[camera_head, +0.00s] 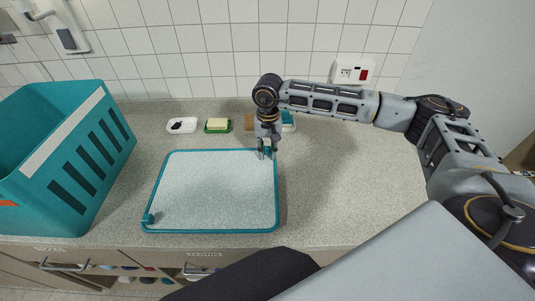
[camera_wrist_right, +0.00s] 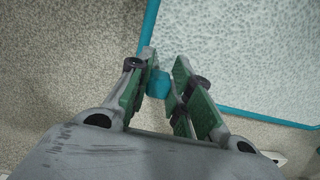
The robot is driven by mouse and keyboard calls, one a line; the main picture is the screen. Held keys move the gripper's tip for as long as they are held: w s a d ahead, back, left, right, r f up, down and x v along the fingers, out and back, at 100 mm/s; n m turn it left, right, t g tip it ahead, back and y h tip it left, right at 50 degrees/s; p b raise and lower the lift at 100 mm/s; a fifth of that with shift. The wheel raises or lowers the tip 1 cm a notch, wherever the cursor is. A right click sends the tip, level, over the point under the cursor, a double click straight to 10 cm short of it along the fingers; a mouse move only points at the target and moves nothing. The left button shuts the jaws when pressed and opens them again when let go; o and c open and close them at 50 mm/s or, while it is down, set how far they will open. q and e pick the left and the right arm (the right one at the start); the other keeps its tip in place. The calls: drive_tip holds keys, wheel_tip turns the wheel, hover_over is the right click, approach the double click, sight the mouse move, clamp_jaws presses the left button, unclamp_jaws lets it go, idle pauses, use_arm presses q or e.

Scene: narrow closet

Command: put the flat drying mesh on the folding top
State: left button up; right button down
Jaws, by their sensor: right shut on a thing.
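The flat drying mesh (camera_head: 208,195) is a pale panel in a thin teal frame, lying over the speckled grey folding top (camera_head: 330,200). I cannot tell whether it rests fully on the surface or is slightly raised. It has a teal knob at its near left corner and another at its far right corner. My right gripper (camera_head: 267,152) is shut on the far right knob. In the right wrist view the blue-teal knob sits between the fingers of my right gripper (camera_wrist_right: 160,80), beside the mesh's frame (camera_wrist_right: 230,45). My left gripper is out of view.
A teal slotted crate (camera_head: 122,130) stands at the left. Along the back are a white dish (camera_head: 182,125), a green dish with a cream block (camera_head: 218,125) and a brown block (camera_head: 249,122). A wall socket (camera_head: 350,72) is behind my right arm. The counter right of the mesh is clear.

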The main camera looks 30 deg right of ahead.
drive_tip(key=shift+f, duration=1.15)
drive_tip(key=c, duration=1.3)
unclamp_jaws()
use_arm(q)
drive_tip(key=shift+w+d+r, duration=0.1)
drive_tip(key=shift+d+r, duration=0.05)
use_arm(e)
drive_tip(key=shift+r, duration=0.15)
drive_tip(key=shift+r, duration=0.5)
wheel_tip(320, 180, up, 10)
drive_tip(key=shift+f+b, duration=0.1)
drive_tip(key=shift+b, duration=0.5)
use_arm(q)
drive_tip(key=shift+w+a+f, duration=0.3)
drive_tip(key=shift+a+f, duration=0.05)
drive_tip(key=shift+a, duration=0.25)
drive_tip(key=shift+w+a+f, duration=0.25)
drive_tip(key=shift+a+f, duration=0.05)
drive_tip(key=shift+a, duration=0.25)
use_arm(e)
drive_tip(key=shift+r, duration=0.5)
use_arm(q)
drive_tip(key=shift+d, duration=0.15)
